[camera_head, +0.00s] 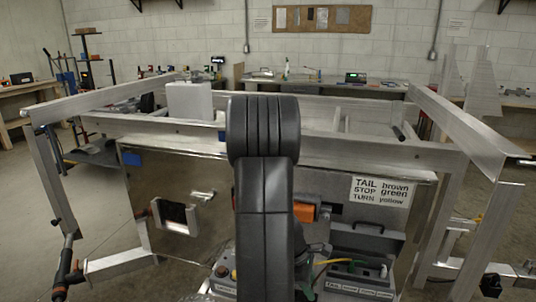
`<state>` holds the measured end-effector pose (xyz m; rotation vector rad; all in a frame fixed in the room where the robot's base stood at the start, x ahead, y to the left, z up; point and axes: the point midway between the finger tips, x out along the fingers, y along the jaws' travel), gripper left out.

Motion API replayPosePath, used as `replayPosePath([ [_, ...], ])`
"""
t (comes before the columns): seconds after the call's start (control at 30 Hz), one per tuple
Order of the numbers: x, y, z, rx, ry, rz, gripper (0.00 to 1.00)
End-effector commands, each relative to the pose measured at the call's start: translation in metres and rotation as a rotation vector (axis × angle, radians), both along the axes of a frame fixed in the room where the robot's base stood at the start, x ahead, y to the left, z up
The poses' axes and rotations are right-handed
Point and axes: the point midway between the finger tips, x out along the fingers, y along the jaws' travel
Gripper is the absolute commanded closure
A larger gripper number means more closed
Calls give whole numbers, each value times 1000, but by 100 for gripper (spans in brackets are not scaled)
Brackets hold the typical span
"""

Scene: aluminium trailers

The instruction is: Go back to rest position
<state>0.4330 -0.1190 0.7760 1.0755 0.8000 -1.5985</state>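My black arm stands upright in the middle of the camera_head view and blocks what is behind it. Dark parts show just right of its lower section, near some wires; they may be my wrist or gripper, but I cannot make out the fingers or whether they hold anything. Behind the arm is an aluminium trailer frame (395,152) with a metal panel (180,185) below its front rail. The panel carries a label (380,191) reading TAIL brown, STOP green, TURN yellow. An orange part (304,212) shows partly behind my arm.
Below the label is a grey toolbox-like case (366,240) with a handle, near labelled trays (358,290) and wires. Workbenches (325,85) line the back wall.

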Motion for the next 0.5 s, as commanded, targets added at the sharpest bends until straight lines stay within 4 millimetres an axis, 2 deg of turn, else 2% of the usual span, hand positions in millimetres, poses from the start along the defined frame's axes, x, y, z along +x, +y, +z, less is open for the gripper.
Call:
replayPosePath([
  [0.03,1,0,10,0,-4,1,65],
  [0.2,0,0,22,0,-1,0,65],
  [0.5,0,0,25,0,0,0,65],
])
